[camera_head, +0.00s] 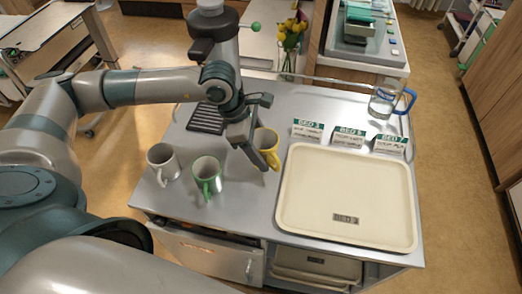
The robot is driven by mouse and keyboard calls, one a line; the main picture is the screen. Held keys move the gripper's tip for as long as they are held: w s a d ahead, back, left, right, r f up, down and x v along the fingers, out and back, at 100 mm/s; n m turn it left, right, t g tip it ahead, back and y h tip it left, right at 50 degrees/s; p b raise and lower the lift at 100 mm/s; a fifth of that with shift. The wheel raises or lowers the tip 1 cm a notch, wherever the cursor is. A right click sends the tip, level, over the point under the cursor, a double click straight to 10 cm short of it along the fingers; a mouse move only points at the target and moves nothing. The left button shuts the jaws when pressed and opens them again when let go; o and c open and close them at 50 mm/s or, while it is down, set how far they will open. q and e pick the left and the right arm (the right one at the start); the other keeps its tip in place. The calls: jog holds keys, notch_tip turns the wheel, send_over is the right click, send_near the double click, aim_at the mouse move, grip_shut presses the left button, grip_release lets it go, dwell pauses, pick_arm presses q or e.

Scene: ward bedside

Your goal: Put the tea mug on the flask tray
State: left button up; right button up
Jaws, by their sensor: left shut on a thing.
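I cannot tell whether the mug's base touches the top. A black slatted tray (206,119) lies to the left and behind, bare; it sits before what looks like a silver flask (226,45) with a black collar and green knob, partly hidden by my arm. My right gripper is not in view.
A large cream tray (345,200), empty, fills the right side. Several bed cards (349,137) and a blue-handled jug (383,101) stand behind it. Flowers (290,35) are at the back.

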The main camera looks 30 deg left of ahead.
pick_arm(q)
jog(key=shift+w+a+f, duration=0.4)
jog(key=shift+a, duration=0.05)
jog(key=shift+f+p, duration=0.5)
jog(key=shift+p, duration=0.15)
notch_tip(320, 180, down, 2)
jog(key=shift+f+p, duration=0.1)
jog(key=shift+p, duration=0.5)
jog(key=shift+f, duration=0.35)
jog(key=shift+f, duration=0.1)
